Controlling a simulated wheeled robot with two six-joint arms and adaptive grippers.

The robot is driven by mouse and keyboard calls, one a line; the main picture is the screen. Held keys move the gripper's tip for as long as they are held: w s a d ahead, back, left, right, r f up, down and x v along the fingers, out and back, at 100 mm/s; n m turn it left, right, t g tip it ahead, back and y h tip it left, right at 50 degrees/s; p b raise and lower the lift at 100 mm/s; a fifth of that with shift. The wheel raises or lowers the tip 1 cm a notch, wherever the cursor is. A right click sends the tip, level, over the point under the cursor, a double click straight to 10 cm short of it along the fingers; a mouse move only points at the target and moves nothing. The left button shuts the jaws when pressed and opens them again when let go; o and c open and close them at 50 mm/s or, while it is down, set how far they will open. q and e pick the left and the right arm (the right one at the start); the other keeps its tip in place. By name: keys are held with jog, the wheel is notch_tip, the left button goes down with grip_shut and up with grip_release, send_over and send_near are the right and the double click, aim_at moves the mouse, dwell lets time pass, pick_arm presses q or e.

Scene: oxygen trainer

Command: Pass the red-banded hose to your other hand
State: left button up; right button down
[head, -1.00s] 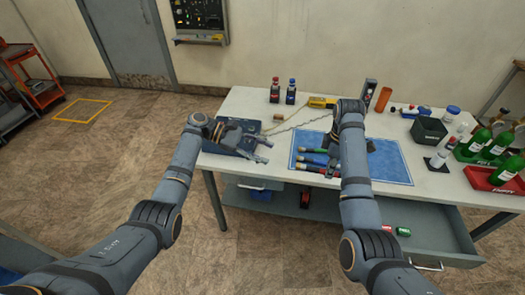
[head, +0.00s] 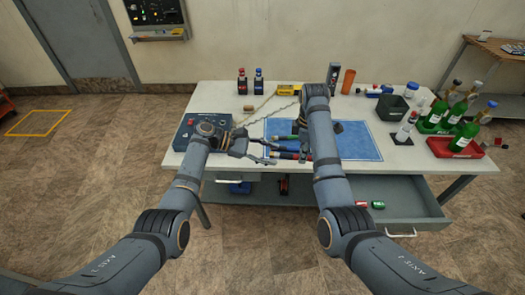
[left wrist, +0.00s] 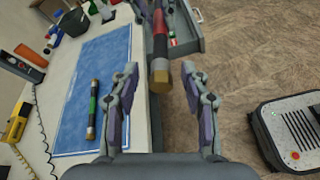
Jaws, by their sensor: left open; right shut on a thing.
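The red-banded hose (head: 288,156) is dark with a red band. My right gripper (head: 305,153) is shut on it at the front of the blue mat (head: 360,142). In the left wrist view the hose (left wrist: 160,45) points its brass end toward me. My left gripper (head: 275,153) is open and empty, close to the hose's free end; it also shows in the left wrist view (left wrist: 160,73). The brass end appears between its spread fingertips, touching neither. The green-banded hose (left wrist: 93,108) lies on the mat.
A dark blue box (head: 187,130) stands at the table's left, beside my left wrist. A drawer (head: 400,208) is open below.

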pick_arm(q)
grip_shut()
pick_arm(e)
jog(key=c, duration=1.2)
grip_release()
